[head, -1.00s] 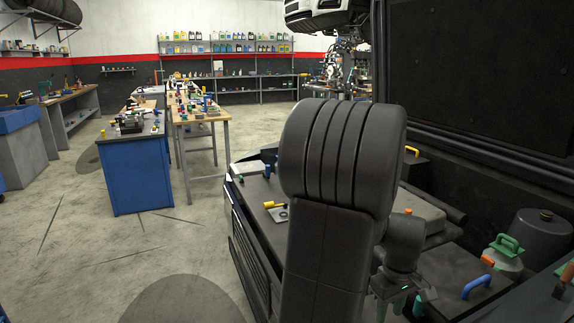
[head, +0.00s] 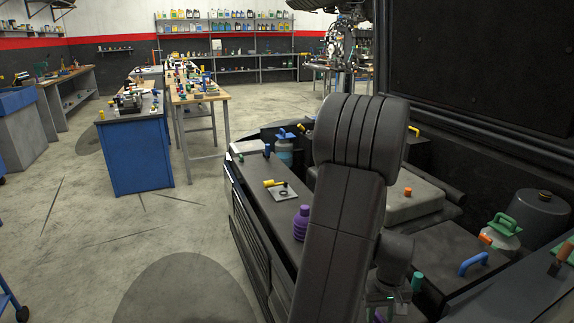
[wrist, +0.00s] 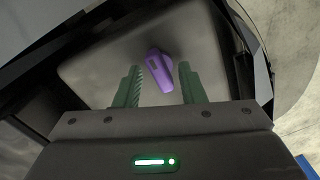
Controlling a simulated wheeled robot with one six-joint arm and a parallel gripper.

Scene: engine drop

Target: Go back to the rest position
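My gripper (wrist: 157,84) shows in the wrist view with its two green fingers apart and nothing between them in contact. A purple object (wrist: 159,70) lies beyond the fingertips, over a grey surface, and appears clear of both fingers. In the head view my dark arm fills the centre. My gripper (head: 386,302) is low at the bottom edge there, partly cut off and hard to make out.
A blue cabinet (head: 140,157) stands left. The floor between is clear.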

